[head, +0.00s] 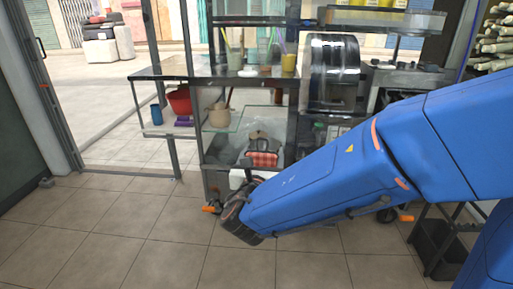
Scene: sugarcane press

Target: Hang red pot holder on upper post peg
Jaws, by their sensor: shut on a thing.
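A red checkered pot holder (263,159) shows in front of the lower shelf of the glass-shelved stand, just above my dark wrist (240,218). My gripper (260,145) is small and hard to make out beside the pot holder's upper edge. It is shut on the pot holder; my forearm and the dark clutter behind hide the exact grip. The upper post peg cannot be made out against the dark frame posts (293,100).
A side table (150,72) holds a red bowl (180,101) and a blue cup (156,114) below its top. A tan pot (218,115) stands on a glass shelf. A clear-fronted press (332,75) is right of it. Tiled floor (110,220) at the left front is free.

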